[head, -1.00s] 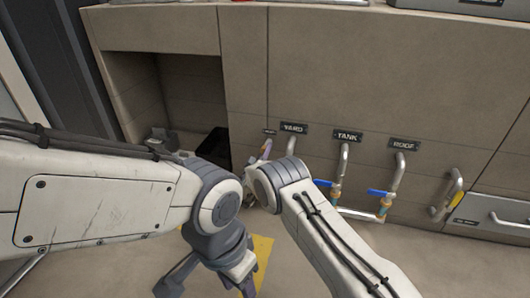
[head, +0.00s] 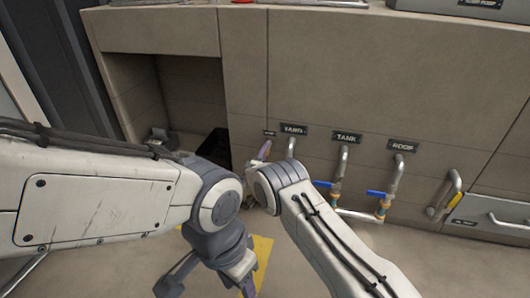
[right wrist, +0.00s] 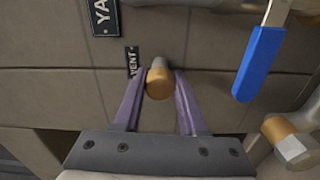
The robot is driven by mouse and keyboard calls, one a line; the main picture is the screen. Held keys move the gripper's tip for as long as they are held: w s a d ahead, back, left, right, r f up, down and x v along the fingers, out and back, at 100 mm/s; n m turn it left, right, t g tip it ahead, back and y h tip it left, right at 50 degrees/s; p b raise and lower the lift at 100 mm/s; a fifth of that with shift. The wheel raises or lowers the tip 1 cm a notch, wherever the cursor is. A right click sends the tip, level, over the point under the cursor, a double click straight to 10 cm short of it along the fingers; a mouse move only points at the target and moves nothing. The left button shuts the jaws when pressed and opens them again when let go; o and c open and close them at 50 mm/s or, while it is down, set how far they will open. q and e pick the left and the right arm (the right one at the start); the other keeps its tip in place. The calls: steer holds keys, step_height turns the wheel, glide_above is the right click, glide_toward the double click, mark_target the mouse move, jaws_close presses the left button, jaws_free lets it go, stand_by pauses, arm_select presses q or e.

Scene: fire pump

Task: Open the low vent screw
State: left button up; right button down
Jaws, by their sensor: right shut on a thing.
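The low vent screw shows in the right wrist view as a round brass-coloured knob (right wrist: 158,82) on a short grey stem. It sits beside the dark VENT label (right wrist: 132,62), which also shows in the head view (head: 269,133). My right gripper (right wrist: 160,88) is shut on the knob, with one purple finger on each side of it. In the head view my right gripper (head: 263,152) is at the panel under the VENT label, and my wrist hides the screw. My left gripper (head: 248,286) hangs low near the floor, and its fingers are mostly hidden.
To the right are the YARD pipe (head: 291,148), the TANK pipe (head: 342,160) and the ROOF pipe (head: 396,175). A blue valve lever (right wrist: 258,62) hangs close to the right of my right gripper. An open recess (head: 190,95) lies to the left.

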steer(key=n, duration=0.5)
steer(key=shift+n+p, duration=0.3)
steer(key=shift+p, duration=0.1)
steer(key=n, duration=0.4)
steer(key=shift+n+p, duration=0.3)
steer(key=shift+p, duration=0.05)
steer(key=n, duration=0.4)
steer(key=n+p, duration=0.1)
steer(key=n, duration=0.3)
steer(key=shift+a+f+n, duration=0.1)
steer(key=shift+n, duration=0.2)
steer(key=shift+c, duration=2.4)
jaws_free()
